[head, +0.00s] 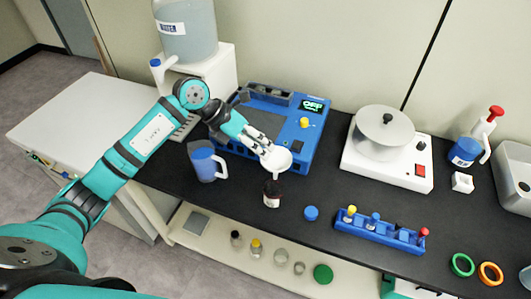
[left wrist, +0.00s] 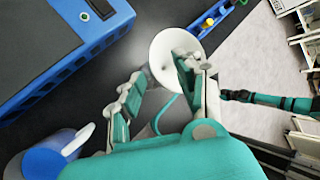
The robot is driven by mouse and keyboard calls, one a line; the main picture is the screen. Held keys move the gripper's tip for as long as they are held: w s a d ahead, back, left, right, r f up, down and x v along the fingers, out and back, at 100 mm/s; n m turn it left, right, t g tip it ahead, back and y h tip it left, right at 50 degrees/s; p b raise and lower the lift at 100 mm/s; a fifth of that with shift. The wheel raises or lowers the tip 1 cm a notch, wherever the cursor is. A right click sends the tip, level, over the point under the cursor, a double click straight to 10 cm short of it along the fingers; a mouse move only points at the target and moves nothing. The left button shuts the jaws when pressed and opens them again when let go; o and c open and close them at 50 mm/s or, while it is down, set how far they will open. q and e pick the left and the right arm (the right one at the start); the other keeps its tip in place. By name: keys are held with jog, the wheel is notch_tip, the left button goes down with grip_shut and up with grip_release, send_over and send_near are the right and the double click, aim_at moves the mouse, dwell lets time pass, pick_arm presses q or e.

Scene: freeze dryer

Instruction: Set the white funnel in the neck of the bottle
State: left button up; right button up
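The white funnel (head: 277,158) is at the tips of my left gripper (head: 268,148). Its stem points down at the neck of a small dark bottle (head: 271,194) on the black bench. In the left wrist view the funnel (left wrist: 172,52) shows as a round white cone, partly covered by one finger. The fingers of my left gripper (left wrist: 158,82) stand apart, with a clear gap between them, and the funnel lies by the right finger. The bottle is not clearly visible there. My right gripper is not clearly visible.
A blue jug (head: 203,162) stands left of the bottle, and a blue machine (head: 300,130) behind it. A blue cap (head: 311,213) and a blue rack (head: 380,232) lie to the right. A white balance-like device (head: 385,160) stands farther right. The bench front near the bottle is clear.

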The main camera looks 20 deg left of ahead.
pick_arm(q)
jog(key=b+v, duration=0.2)
jog(key=v, duration=0.7)
